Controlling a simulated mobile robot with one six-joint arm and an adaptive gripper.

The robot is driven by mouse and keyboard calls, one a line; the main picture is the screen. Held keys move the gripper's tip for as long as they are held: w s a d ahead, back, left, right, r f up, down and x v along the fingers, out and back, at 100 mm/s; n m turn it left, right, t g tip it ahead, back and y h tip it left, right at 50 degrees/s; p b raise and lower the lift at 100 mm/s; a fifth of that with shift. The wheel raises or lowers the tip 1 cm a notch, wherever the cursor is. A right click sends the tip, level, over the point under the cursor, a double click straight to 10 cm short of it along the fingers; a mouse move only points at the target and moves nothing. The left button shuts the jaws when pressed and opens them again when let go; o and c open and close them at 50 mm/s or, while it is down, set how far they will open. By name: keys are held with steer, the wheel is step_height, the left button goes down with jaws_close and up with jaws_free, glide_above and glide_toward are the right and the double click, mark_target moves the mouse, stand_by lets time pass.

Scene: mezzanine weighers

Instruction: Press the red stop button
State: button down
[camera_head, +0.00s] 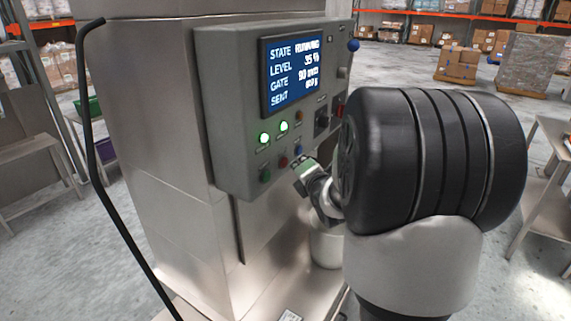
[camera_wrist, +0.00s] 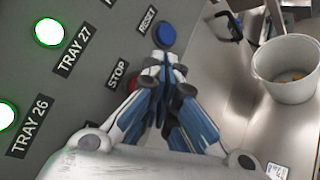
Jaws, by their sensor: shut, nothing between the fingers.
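The red stop button (camera_wrist: 134,83) is mostly hidden behind my gripper in the wrist view, beside its STOP label (camera_wrist: 117,74). In the head view the red button (camera_head: 283,161) shows low on the grey control panel (camera_head: 225,90), between a green and a blue button. My gripper (camera_wrist: 165,62) is shut and empty. Its fingertips appear in front of the panel, between the stop button and the blue RESET button (camera_wrist: 164,34). In the head view my gripper (camera_head: 304,168) is just right of the red button. I cannot tell whether it touches the panel.
The panel's display (camera_head: 292,70) reads STATE RUNNING. Two green tray lights (camera_head: 263,138) are lit above the button row. A dark green button (camera_head: 265,175) is left of the red one.

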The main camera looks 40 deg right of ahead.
steer(key=shift+w+a+b, duration=0.35)
steer(key=shift+w+b, duration=0.4)
steer(key=shift+b, duration=0.2)
stand_by(0.8)
steer(key=shift+s, duration=0.1)
steer(key=shift+s+d+b, duration=0.3)
steer(key=shift+s+d, duration=0.05)
steer(key=shift+s, duration=0.35)
steer(key=shift+s+d, duration=0.3)
steer(key=shift+s, duration=0.45)
steer(key=shift+s+d, duration=0.35)
steer(key=shift+s, duration=0.45)
steer(key=shift+s+d, duration=0.3)
steer(key=shift+s, duration=0.45)
